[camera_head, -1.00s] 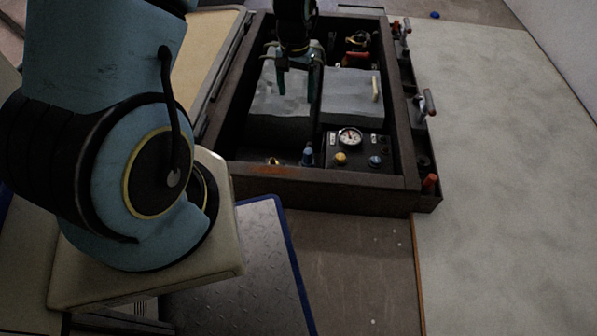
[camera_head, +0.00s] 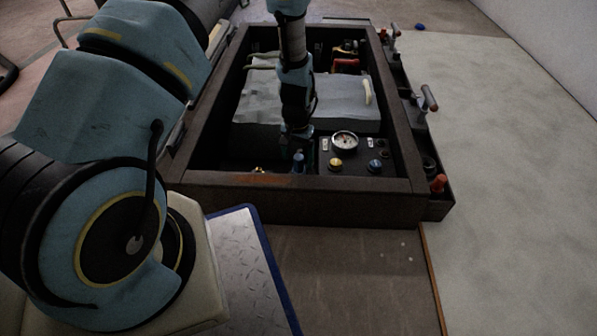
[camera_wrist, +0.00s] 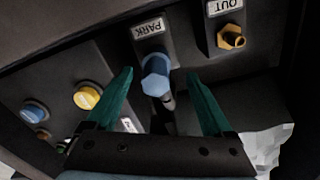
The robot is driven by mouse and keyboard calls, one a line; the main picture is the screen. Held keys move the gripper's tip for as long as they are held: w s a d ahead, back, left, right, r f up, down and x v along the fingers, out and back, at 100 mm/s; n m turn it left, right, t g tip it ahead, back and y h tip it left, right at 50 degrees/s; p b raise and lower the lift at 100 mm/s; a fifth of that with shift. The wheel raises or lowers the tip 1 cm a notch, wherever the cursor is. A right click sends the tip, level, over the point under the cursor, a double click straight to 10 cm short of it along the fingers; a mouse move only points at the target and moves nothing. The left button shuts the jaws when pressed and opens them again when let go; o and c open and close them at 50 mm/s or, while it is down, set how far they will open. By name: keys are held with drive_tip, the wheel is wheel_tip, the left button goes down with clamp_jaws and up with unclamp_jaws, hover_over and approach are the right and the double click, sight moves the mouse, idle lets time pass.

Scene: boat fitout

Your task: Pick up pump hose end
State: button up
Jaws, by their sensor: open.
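The pump hose end appears to be the blue hexagonal fitting (camera_wrist: 156,74), held at a plate labelled PARK (camera_wrist: 149,28). A short dark length, likely hose, shows just below it in the wrist view. In the head view its blue top (camera_head: 298,158) stands by the front wall of the bay. My gripper (camera_wrist: 159,76) is open, with its green fingers on either side of the fitting in the picture. I cannot tell whether they touch it. In the head view my fingers are not clearly seen against the dark bay.
A brass fitting (camera_wrist: 232,38) sits under an OUT label to the right. A panel with a gauge (camera_head: 344,141), yellow knob (camera_head: 336,164) and blue knob (camera_head: 375,166) lies close by. The dark bay frame (camera_head: 310,190) and grey blocks (camera_head: 345,100) surround my arm.

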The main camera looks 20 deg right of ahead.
sight(299, 169)
drive_tip(key=f+b, duration=0.1)
drive_tip(key=f, duration=0.1)
drive_tip(key=f+b, duration=0.3)
drive_tip(key=shift+s+d+f, duration=0.1)
drive_tip(key=shift+d+f, duration=0.15)
drive_tip(key=shift+f, duration=0.05)
drive_tip(key=shift+r, duration=0.1)
clamp_jaws()
idle(0.4)
